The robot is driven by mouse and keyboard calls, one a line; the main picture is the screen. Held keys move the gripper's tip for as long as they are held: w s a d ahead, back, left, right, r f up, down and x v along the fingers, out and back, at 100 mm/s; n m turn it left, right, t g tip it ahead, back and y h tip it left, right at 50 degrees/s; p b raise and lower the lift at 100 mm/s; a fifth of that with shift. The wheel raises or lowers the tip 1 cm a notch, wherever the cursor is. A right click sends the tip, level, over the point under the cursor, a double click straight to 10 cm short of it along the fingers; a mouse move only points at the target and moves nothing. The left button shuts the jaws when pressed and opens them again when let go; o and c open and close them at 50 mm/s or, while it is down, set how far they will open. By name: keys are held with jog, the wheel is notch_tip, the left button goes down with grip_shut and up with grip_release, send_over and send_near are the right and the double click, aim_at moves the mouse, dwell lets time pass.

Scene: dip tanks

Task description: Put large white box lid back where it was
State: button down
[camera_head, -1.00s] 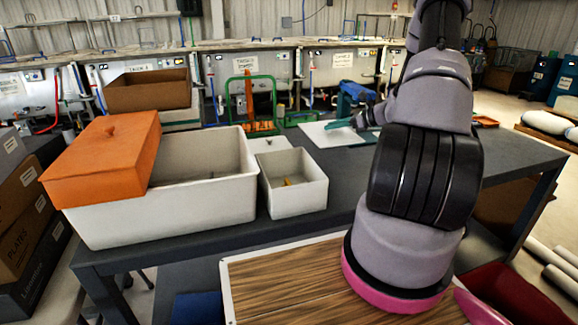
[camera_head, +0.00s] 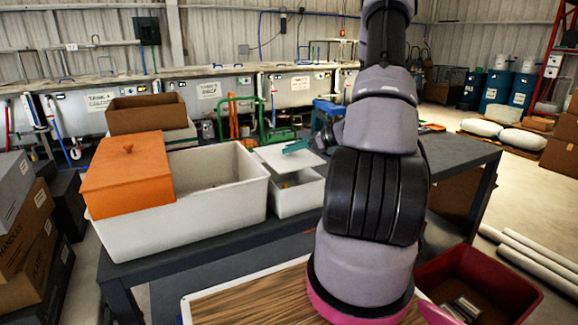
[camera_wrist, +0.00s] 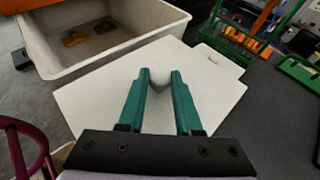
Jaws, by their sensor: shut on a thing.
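My gripper (camera_wrist: 160,85) is shut on the knob (camera_wrist: 159,79) of a flat white lid (camera_wrist: 95,103). The lid (camera_head: 283,156) also shows in the head view, level and overlapping the back of the small white box (camera_head: 297,201); I cannot tell whether it touches. The teal fingers (camera_head: 296,146) show above it. The large white box (camera_head: 205,222) stands to the left, partly covered by an orange lid (camera_head: 130,178) with a knob.
A brown carton (camera_head: 146,114) stands behind the large box. A white board with a slot (camera_wrist: 226,66) lies on the dark table (camera_wrist: 262,115). A green cart (camera_head: 240,118) is behind the table. A wooden-topped surface (camera_head: 250,298) and a red bin (camera_head: 500,270) are nearer me.

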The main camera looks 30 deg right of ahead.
aim_at(292, 162)
jog(key=shift+f, duration=2.55)
jog(key=shift+f, duration=0.2)
jog(key=c, duration=0.6)
grip_release()
jog(key=shift+d, duration=0.1)
